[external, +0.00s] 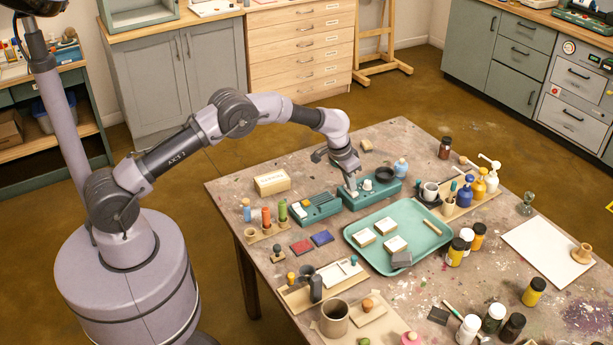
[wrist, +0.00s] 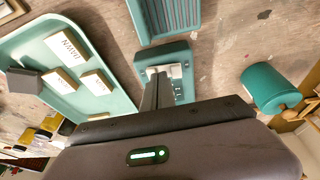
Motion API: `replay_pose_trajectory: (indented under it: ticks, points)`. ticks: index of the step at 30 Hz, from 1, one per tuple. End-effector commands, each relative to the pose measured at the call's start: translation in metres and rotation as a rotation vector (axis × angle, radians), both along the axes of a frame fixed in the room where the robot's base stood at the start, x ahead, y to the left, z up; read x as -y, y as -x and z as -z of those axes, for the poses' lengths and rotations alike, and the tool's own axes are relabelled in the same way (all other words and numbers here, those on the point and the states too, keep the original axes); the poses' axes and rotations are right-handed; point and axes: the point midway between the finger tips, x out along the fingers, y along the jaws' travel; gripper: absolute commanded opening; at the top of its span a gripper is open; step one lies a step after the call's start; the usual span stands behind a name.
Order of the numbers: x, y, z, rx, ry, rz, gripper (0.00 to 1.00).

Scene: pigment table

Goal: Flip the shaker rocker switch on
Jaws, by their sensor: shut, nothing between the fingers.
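The shaker, a teal box (external: 377,196) with a dark round top, stands near the back edge of the table. In the wrist view, one end of its teal housing (wrist: 148,54) shows in the centre, with a pale switch panel (wrist: 176,71) on top. My gripper (external: 353,191) is shut and empty, pointing down over the left end of the shaker. In the wrist view, its fingertips (wrist: 158,78) overlap the switch panel and hide part of it. I cannot tell whether the tips touch the rocker, or which way it is tipped.
A ribbed teal unit (external: 325,213) stands just left of the shaker. A green tray (external: 420,262) with pale blocks lies in front. A light-blue bottle (external: 401,168) stands behind, and pigment bottles (external: 466,194) stand to the right. A cream box (external: 272,183) sits at the left.

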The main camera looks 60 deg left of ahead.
Motion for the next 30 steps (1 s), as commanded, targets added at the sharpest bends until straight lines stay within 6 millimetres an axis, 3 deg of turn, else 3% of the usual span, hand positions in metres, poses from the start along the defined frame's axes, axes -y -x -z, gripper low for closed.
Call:
replay_pose_trajectory:
  ticks: [7,12,21,30]
  points:
    - [0.001,0.000,-0.009,0.001,0.000,0.000,0.00]
    - [0.006,-0.001,-0.050,0.002,0.000,0.000,0.00]
    - [0.022,0.020,-0.111,0.001,0.000,0.001,0.00]
    - [0.027,0.028,-0.134,0.000,0.000,0.000,0.00]
